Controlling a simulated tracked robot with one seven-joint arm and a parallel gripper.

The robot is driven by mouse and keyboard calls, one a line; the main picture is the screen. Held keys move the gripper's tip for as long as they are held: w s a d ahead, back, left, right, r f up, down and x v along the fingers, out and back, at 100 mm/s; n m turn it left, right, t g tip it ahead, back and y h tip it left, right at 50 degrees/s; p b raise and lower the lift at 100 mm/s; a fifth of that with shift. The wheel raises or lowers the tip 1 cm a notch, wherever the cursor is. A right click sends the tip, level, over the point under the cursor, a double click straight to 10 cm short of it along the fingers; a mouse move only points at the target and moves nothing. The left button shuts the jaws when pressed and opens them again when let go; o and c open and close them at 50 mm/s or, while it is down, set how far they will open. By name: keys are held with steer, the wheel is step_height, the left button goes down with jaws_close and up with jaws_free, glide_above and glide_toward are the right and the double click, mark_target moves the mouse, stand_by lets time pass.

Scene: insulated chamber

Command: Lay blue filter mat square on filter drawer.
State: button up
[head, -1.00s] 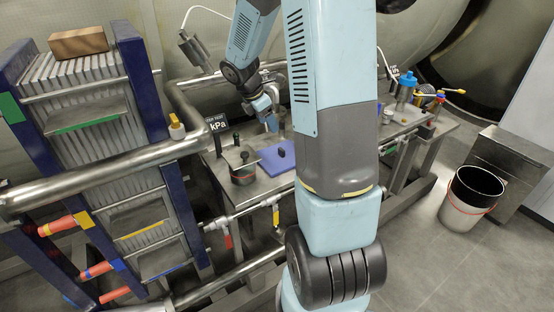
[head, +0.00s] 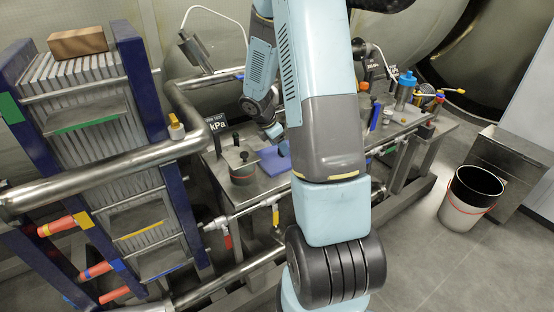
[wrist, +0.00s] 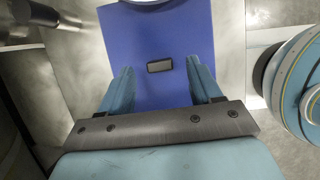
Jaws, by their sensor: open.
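The blue filter mat (head: 270,162) lies on the metal bench, partly hidden by my arm. In the wrist view the mat (wrist: 160,25) fills the upper middle and has a small dark grip block (wrist: 160,66) on it. My gripper (wrist: 159,68) is open and empty, with one finger on each side of the block in the picture. I cannot tell the height left between fingertips and mat. In the head view my gripper (head: 274,131) is over the mat's back part. I cannot make out the filter drawer; my arm hides part of the bench.
A metal pot with a black knob (head: 241,167) stands left of the mat. Bottles and a blue-capped canister (head: 404,92) stand on the bench's right part. Pipes run along the left and front. A bucket (head: 470,200) stands on the floor at right.

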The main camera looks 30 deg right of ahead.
steer(key=shift+x, duration=0.9)
steer(key=shift+c, duration=0.5)
jaws_close()
